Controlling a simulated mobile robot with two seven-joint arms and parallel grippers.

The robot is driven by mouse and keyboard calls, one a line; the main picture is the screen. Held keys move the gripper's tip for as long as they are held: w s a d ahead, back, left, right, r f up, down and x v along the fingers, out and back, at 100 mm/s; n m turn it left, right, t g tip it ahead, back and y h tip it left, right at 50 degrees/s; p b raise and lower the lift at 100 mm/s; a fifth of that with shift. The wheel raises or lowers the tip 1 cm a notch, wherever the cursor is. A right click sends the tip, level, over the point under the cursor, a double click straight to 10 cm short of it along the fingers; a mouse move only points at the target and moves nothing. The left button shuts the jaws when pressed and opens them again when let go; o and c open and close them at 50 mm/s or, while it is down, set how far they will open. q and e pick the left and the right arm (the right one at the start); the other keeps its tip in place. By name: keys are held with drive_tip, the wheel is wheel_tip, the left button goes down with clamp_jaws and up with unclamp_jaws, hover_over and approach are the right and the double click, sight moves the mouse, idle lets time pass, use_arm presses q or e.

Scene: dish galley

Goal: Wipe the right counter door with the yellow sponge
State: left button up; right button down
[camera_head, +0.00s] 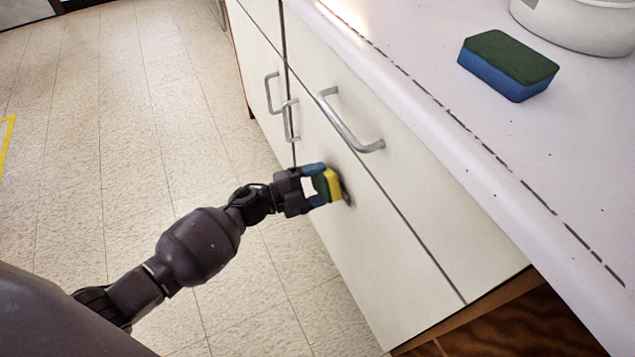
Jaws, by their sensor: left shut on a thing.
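My left gripper (316,186) is shut on the yellow sponge (333,184), which has a dark green side toward the gripper. The sponge's yellow side faces the right counter door (380,245), near the door's upper left part. It looks to be at or very close to the door; I cannot tell for sure whether it touches. A small dark mark (347,198) shows on the door just right of the sponge. The door is white and closed. My right gripper is not in view.
A drawer with a metal handle (350,122) sits above the door. More handles (290,121) are on the left. On the white countertop (455,70) lie a blue and green sponge (507,66) and a white round container (580,22).

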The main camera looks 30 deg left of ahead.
sight(360, 213)
use_arm(q)
drive_tip(key=shift+w+d, duration=0.4)
drive_tip(key=shift+w, duration=0.1)
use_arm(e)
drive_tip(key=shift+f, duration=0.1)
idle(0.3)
use_arm(q)
drive_tip(key=shift+s+d+r+p, duration=0.15)
drive_tip(key=shift+s+d+p, duration=0.2)
drive_tip(key=shift+s+d, duration=0.8)
drive_tip(key=shift+d, duration=0.25)
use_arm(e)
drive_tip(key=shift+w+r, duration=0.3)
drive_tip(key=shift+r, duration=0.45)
use_arm(q)
drive_tip(key=shift+s+d+p, duration=0.35)
drive_tip(key=shift+s+d, duration=0.05)
drive_tip(key=shift+d, duration=0.25)
drive_tip(key=shift+s+d, duration=0.7)
drive_tip(key=shift+d, duration=0.3)
drive_tip(key=shift+s+d+p, duration=0.55)
drive_tip(key=shift+s+d, duration=0.3)
drive_tip(key=shift+d, duration=0.2)
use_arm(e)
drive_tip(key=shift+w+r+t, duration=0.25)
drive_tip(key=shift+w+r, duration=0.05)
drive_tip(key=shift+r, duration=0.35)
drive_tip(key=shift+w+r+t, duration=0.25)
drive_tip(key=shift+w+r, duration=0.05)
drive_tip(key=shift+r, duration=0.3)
